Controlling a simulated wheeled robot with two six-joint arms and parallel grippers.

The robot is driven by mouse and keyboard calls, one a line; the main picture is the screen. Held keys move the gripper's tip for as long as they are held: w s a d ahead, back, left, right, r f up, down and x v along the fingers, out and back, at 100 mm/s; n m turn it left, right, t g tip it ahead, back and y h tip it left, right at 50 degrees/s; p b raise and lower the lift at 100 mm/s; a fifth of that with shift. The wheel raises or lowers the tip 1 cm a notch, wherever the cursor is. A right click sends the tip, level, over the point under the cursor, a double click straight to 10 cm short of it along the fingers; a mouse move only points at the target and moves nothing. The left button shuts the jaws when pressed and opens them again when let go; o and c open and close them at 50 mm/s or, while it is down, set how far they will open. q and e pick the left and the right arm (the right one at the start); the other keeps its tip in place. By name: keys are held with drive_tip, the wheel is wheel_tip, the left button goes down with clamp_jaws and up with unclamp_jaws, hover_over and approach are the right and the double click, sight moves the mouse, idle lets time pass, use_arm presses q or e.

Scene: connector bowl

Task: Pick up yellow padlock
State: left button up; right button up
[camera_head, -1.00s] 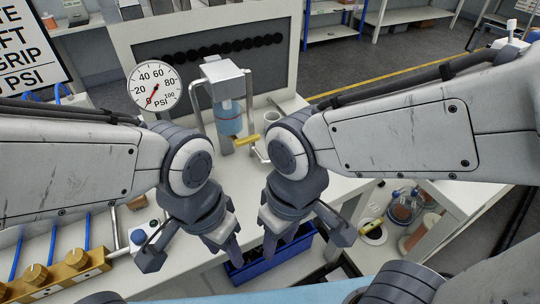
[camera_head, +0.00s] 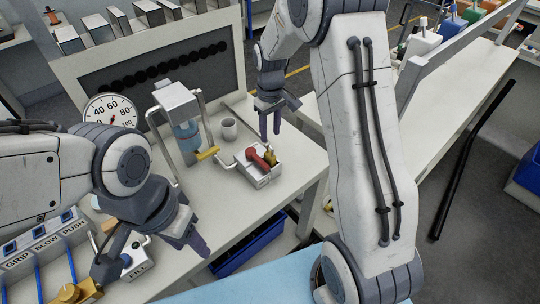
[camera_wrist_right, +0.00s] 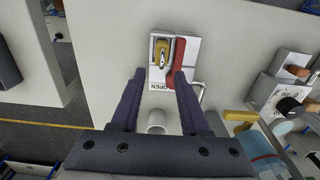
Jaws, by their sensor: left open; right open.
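The yellow padlock (camera_head: 270,158) sits in a small white box (camera_head: 257,181) on the bench. A red part (camera_head: 257,159) lies beside it. In the right wrist view, the padlock (camera_wrist_right: 161,50) is ahead of the fingertips, left of the red part (camera_wrist_right: 177,54). My right gripper (camera_head: 270,130) points down above and just behind the box. In its wrist view the right gripper (camera_wrist_right: 160,74) is open and empty, with the padlock between the lines of its fingers but not touched. My left gripper (camera_head: 190,237) is open and empty over the front of the bench, far from the padlock.
A grey cup (camera_head: 229,129) and a dispenser with a blue cylinder and yellow lever (camera_head: 206,154) stand left of the box. A pressure gauge (camera_head: 110,113) is further left. A blue bin (camera_head: 245,246) is below the bench's front edge. Bench space in front of the box is clear.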

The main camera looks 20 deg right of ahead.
sight(270, 146)
drive_tip(key=f, duration=0.2)
drive_tip(key=f+p, duration=0.2)
drive_tip(key=f, duration=0.1)
drive_tip(key=shift+s+a+f, duration=0.1)
drive_tip(key=shift+s+f, duration=0.15)
drive_tip(key=shift+f, duration=0.4)
clamp_jaws()
idle(0.9)
